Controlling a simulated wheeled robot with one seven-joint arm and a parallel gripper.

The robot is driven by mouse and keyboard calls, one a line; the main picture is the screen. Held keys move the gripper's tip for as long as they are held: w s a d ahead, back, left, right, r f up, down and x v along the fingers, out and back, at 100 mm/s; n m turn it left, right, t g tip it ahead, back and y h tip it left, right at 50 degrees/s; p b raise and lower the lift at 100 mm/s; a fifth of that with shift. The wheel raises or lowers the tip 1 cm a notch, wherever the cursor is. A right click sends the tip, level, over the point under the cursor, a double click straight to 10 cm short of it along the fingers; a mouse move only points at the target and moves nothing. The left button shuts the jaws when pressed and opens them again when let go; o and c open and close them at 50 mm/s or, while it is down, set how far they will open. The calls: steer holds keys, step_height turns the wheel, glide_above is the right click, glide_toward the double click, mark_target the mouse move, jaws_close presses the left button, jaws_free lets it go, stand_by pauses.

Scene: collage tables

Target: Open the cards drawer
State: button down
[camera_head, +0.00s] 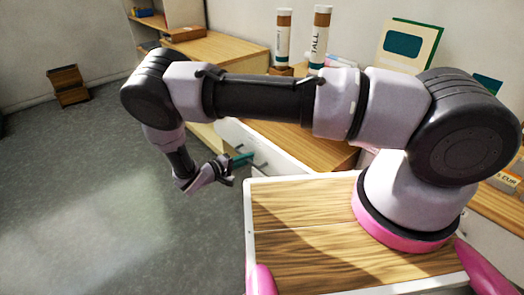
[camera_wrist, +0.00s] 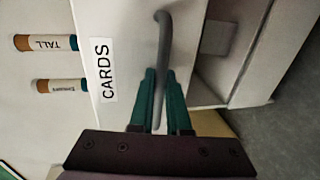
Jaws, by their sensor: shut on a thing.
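The cards drawer (camera_wrist: 97,25) shows in the wrist view as a white front with a "CARDS" label (camera_wrist: 107,70), turned sideways in the picture. Its grey bar handle (camera_wrist: 164,40) runs down between the teal fingers of my gripper (camera_wrist: 162,78). My gripper is shut on this handle. In the head view my gripper (camera_head: 240,160) reaches down beside the white drawer fronts (camera_head: 262,148) under the wooden tabletop. My arm hides part of the table there. I cannot tell how far the drawer stands out.
Two labelled tubes, one marked TALL (camera_head: 319,40) and another (camera_head: 283,38), stand on the tabletop (camera_head: 325,146). A framed card (camera_head: 408,48) stands behind my arm. A small brown stepped object (camera_head: 68,86) is by the far wall. Open grey floor (camera_head: 90,190) lies left.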

steer(key=shift+f+v, duration=0.15)
steer(key=shift+v, duration=0.7)
steer(key=shift+f+v, duration=0.2)
steer(key=shift+v, duration=0.65)
steer(key=c, duration=1.2)
jaws_free()
steer(key=shift+o, duration=0.2)
steer(key=v, duration=1.1)
steer(key=shift+f, duration=0.1)
